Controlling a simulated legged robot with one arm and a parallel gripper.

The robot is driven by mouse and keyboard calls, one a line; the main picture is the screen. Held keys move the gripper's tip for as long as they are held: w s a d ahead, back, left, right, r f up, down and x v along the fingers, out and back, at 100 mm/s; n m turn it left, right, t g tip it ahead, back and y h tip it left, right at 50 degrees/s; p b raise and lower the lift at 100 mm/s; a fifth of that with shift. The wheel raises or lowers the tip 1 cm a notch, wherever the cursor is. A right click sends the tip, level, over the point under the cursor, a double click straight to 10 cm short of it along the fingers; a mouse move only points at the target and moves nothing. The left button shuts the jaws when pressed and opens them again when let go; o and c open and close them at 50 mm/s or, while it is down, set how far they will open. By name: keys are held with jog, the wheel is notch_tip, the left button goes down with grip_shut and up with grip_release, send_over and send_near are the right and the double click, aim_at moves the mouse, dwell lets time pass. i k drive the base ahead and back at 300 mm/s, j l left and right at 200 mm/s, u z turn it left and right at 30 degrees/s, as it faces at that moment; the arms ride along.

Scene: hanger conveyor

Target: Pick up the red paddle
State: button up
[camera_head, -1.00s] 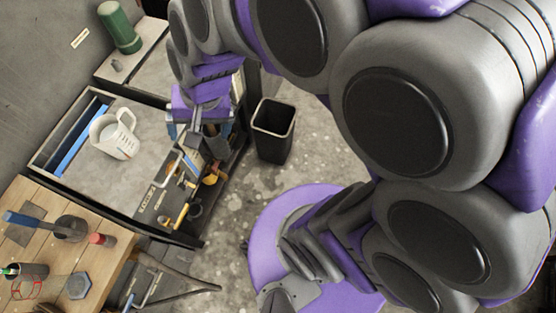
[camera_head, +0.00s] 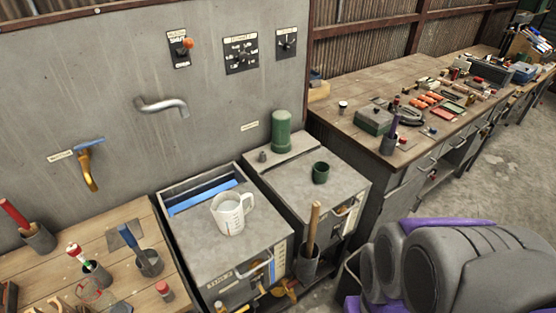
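A red-handled tool (camera_head: 14,214) stands tilted in a dark cup (camera_head: 38,238) at the far left edge. Its lower end is hidden in the cup, so I cannot tell whether it is the red paddle. My gripper is out of view. Only grey and purple links of my arm show at the bottom right.
A clear measuring jug (camera_head: 230,213) stands on a grey cabinet beside a blue-edged slot. A blue-handled tool (camera_head: 132,240) stands in a holder on the wooden bench (camera_head: 125,215).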

aim_at(29, 231)
jog(key=u, duration=2.15)
jog(key=z, duration=1.25)
jog(key=u, duration=1.25)
jog(key=i+j+z, duration=0.1)
jog(key=i, duration=0.35)
jog(key=i+j+z, duration=0.1)
jog(key=i+j, duration=0.25)
